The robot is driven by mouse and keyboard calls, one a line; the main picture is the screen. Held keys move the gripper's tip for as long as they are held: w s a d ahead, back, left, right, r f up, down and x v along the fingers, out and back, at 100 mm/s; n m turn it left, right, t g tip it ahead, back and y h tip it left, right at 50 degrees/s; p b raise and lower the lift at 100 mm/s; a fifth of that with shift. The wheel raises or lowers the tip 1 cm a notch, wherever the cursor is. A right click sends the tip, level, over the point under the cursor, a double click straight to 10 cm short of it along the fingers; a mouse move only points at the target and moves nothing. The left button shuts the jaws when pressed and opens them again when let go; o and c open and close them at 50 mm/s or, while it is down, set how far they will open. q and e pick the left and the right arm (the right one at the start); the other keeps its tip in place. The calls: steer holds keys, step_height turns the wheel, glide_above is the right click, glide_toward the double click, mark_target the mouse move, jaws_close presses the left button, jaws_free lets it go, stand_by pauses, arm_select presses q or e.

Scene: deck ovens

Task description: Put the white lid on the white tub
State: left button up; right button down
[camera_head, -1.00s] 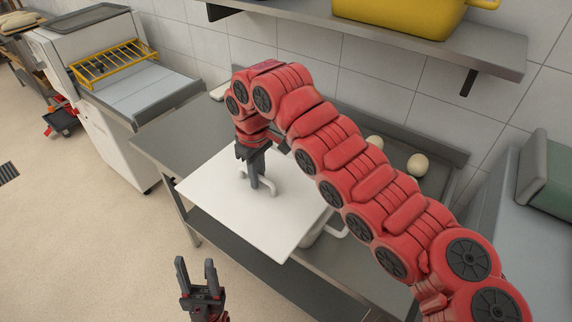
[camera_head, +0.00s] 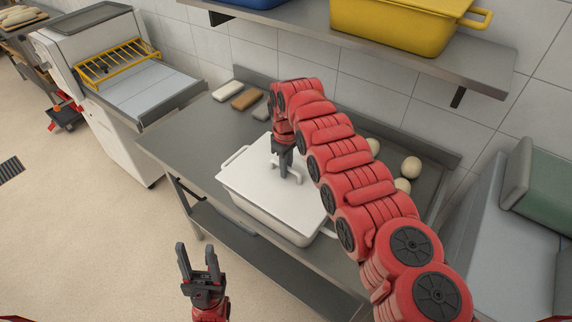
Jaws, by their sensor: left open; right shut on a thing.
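The white tub (camera_head: 262,222) stands on the grey steel table, with a handle showing at its left end. The white lid (camera_head: 250,179) lies flat over the tub's top, roughly lined up with its rim; I cannot tell whether it is fully seated. My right gripper (camera_head: 287,174) is shut on the lid's white handle, pointing down from above. My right arm hides the lid's right part. My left gripper (camera_head: 197,264) is open and empty, in front of the table and below the tub in the picture.
Several pale dough balls (camera_head: 411,167) lie on the table behind my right arm. Small blocks (camera_head: 247,99) lie at the table's back edge. A shelf (camera_head: 400,50) with a yellow tub (camera_head: 392,22) hangs above. The table's left part (camera_head: 190,135) is clear.

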steer(key=shift+f, duration=0.35)
steer(key=shift+f, duration=0.15)
steer(key=shift+f+b, duration=0.45)
steer(key=shift+b, duration=0.25)
steer(key=c, duration=0.8)
jaws_free()
steer(key=shift+c, duration=0.2)
